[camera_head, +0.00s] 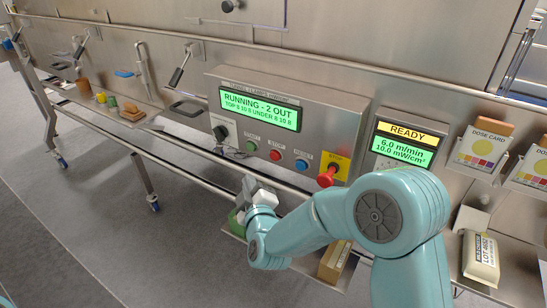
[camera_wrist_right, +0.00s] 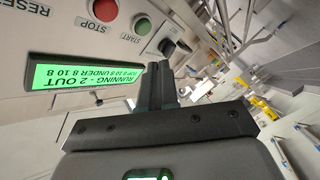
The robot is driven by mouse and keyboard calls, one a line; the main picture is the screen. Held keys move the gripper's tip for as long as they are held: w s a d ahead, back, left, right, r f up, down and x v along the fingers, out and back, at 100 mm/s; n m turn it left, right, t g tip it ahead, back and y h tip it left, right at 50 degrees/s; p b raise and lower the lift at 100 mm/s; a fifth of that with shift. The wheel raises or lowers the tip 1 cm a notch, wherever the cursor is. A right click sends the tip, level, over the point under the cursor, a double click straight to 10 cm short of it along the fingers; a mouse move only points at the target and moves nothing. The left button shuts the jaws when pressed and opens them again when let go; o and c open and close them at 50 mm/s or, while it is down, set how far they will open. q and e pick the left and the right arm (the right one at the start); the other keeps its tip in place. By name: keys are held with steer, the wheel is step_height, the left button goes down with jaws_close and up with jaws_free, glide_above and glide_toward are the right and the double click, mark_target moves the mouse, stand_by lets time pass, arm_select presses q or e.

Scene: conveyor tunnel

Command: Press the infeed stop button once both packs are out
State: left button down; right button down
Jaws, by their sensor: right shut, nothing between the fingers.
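The red STOP button (camera_head: 275,155) sits on the steel control panel (camera_head: 345,128), between the green START button (camera_head: 251,146) and the blue RESET button (camera_head: 301,164). A red mushroom button (camera_head: 327,176) stands on a yellow plate at the right. The green display (camera_head: 260,108) reads "RUNNING - 2 OUT". My right gripper (camera_head: 247,183) is just below the START and STOP buttons, its fingers shut and empty. In the right wrist view, the closed fingertips (camera_wrist_right: 163,72) are near a black knob, with STOP (camera_wrist_right: 103,9) and START (camera_wrist_right: 142,26) beyond. My left gripper is not in view.
A brown box (camera_head: 334,260) lies on a low shelf below the panel. A white pack marked LOT (camera_head: 480,257) rests in a tray at right. Dose cards (camera_head: 482,150) stand above it. A second display (camera_head: 404,148) reads READY. A steel rail runs below the panel.

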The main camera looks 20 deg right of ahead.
mark_target(275, 155)
steer(key=w+d, duration=0.5)
steer(key=d, duration=0.1)
steer(key=shift+d+p, duration=0.3)
steer(key=shift+d, duration=0.05)
stand_by(1.9)
steer(key=shift+w+d+b, duration=0.3)
steer(key=shift+d+b, duration=0.05)
